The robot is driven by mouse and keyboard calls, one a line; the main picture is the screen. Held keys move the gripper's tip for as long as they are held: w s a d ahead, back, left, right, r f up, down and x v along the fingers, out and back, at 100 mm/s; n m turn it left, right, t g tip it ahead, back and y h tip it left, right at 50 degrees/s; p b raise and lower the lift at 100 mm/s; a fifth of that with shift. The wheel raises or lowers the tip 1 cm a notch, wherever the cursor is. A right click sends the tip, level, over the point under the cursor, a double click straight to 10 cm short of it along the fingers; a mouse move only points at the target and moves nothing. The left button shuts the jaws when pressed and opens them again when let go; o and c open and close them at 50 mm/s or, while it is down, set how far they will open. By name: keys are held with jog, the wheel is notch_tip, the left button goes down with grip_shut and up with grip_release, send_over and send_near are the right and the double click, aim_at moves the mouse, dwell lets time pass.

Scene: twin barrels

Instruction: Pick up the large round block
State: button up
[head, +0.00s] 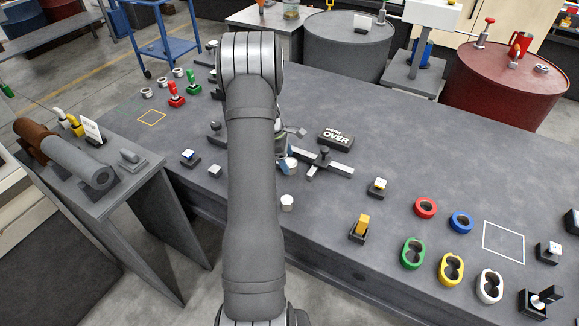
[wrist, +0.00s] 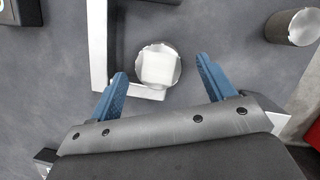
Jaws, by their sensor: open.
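My gripper (wrist: 161,68) is open in the wrist view, with its two blue fingers spread apart. A round grey metal block with a pale, squarish patch on top (wrist: 158,65) shows between and just beyond the fingertips. I see no finger closed on it, and its height below them is unclear. A second round grey block (wrist: 292,27) lies at the upper right of that view. In the head view my gripper (head: 288,164) is mostly hidden behind my arm. A small pale cylinder (head: 287,203) stands nearer the front edge of the bench there. Which block is larger is unclear.
A pale metal angle bar (wrist: 98,50) lies close to the round block, left of and below it. In the head view, a metal cross fixture (head: 330,168) and a black "OVER" block (head: 336,139) are right of my gripper. Coloured rings and holders (head: 425,208) stand farther right.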

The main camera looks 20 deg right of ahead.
jog(key=x, duration=0.3)
jog(key=shift+d, duration=0.1)
jog(key=c, duration=1.4)
jog(key=shift+r, duration=0.15)
jog(key=shift+c, duration=1.1)
jog(key=shift+w, duration=0.1)
